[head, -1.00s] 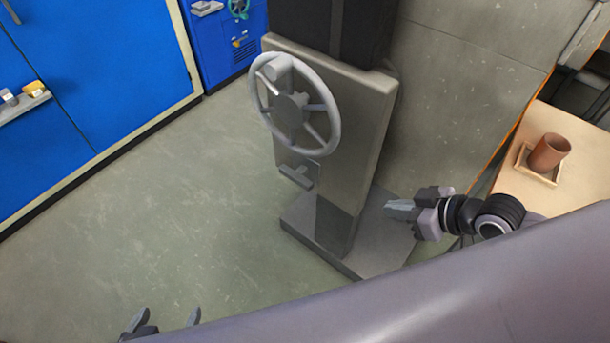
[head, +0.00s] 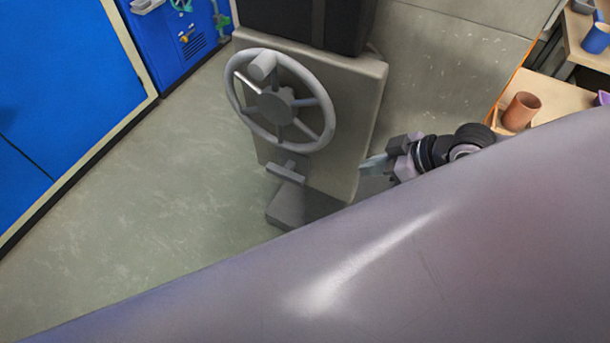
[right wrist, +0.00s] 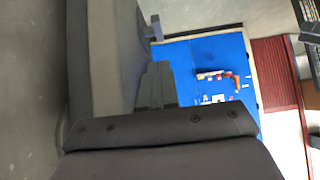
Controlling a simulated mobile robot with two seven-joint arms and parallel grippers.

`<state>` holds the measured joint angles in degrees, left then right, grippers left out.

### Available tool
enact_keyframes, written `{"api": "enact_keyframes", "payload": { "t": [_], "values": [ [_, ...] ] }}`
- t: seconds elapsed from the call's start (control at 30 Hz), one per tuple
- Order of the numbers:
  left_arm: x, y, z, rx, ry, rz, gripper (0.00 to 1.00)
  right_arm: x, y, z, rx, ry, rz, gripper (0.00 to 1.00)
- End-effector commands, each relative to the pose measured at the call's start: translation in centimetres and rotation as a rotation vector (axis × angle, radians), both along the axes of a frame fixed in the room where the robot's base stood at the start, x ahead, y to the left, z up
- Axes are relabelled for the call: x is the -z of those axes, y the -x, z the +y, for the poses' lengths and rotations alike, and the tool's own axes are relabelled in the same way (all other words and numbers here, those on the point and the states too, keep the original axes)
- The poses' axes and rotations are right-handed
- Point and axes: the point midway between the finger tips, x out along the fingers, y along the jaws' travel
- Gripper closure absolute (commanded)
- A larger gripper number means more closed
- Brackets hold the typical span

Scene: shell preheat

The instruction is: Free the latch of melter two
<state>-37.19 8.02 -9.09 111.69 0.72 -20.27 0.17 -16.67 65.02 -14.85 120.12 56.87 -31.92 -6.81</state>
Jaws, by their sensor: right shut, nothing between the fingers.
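A grey stand (head: 350,110) carries a spoked handwheel (head: 279,102) on its front. Below the wheel a small grey latch lever (head: 286,172) sticks out from the front face. I cannot tell from any marking which melter this is. My right gripper (head: 372,166) is shut and empty, just right of the stand's lower edge and apart from the latch. In the right wrist view my shut fingers (right wrist: 156,86) point ahead, with the stand's grey side (right wrist: 105,55) at their left. My left gripper is out of view.
A blue cabinet (head: 165,40) and blue wall panels (head: 60,90) stand at the left. A bench at the right holds a brown cup (head: 521,111), and a blue cup (head: 596,38) stands farther back. The floor (head: 150,210) left of the stand is clear. My own body covers the lower part.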

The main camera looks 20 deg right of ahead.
Motion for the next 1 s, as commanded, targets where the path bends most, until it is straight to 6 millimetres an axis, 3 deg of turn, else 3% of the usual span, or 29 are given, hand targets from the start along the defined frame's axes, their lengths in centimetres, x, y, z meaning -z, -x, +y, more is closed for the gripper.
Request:
{"api": "enact_keyframes", "payload": {
  "t": [0.47, 1.0],
  "values": [
    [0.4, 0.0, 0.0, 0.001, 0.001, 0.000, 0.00, 1.2, -1.0, 0.6, 0.004, -0.003, -0.004, 1.00],
    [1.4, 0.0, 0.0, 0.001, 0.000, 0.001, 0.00, 7.2, -5.8, 4.4, 0.004, -0.004, -0.002, 1.00]
  ]
}}
